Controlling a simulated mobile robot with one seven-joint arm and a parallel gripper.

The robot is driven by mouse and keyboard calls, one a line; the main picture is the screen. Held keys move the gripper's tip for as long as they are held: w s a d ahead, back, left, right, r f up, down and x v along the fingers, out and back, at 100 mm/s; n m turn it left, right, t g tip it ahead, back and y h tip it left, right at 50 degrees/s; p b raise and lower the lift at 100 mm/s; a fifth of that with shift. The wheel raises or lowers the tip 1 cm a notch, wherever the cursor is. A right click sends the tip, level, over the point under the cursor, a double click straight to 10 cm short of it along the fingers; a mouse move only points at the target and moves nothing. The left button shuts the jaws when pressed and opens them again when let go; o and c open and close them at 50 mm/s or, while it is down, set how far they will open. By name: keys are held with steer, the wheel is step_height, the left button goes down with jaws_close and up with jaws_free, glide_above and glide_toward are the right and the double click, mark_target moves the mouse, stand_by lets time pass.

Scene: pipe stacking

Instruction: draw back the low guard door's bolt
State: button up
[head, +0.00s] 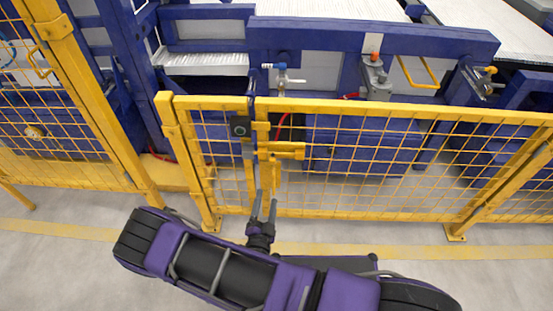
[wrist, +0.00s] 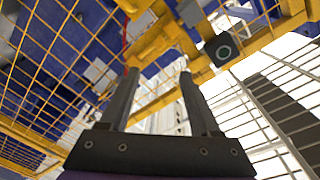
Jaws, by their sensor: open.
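The bolt (head: 287,151) is a yellow bar with a short crosspiece on the low yellow mesh guard door (head: 370,151). A black box with a round ringed face (head: 240,129) sits just left of it. My gripper (head: 266,195) is open and empty, below and in front of the bolt, apart from it, with its fingers pointing up toward the door. In the wrist view my two dark fingers (wrist: 159,74) stand apart, with yellow bolt parts (wrist: 152,42) beyond their tips and the black box (wrist: 222,50) at upper right. I cannot tell how far the bolt is engaged.
A taller yellow mesh fence (head: 75,110) stands at the left. Blue machinery (head: 350,140) fills the space behind the door. A yellow floor line (head: 400,250) runs along the fence's foot. The grey floor in front is clear apart from my arm.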

mark_target(272, 163)
steer(key=w, duration=0.5)
steer(key=w+d, duration=0.1)
steer(key=w, duration=1)
steer(key=shift+w+d+f+b, duration=0.25)
steer(key=shift+w+b, duration=0.05)
steer(key=shift+b, duration=0.1)
jaws_close()
stand_by(0.7)
